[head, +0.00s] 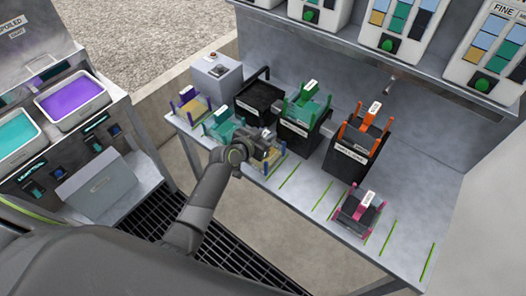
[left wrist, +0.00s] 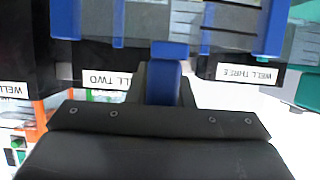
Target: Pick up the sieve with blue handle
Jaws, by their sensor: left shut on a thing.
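The sieve with blue handle shows in the left wrist view as a blue frame (left wrist: 228,40) with a blue handle (left wrist: 163,82) reaching down between my fingers. In the head view my left gripper (head: 264,146) is over the front edge of the table, and mostly hides this sieve; only a little of it shows beside the gripper. My left gripper (left wrist: 162,85) is shut on the blue handle. I cannot tell whether the sieve touches the table. My right gripper is not in view.
The grey table (head: 310,205) holds several black wells, including an empty-looking one (head: 260,97). Sieves with green (head: 304,105), orange (head: 365,133) and pink (head: 358,208) handles stand to the right. A purple-handled sieve (head: 188,100) stands at the left end. A shelf with dispensers overhangs the back.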

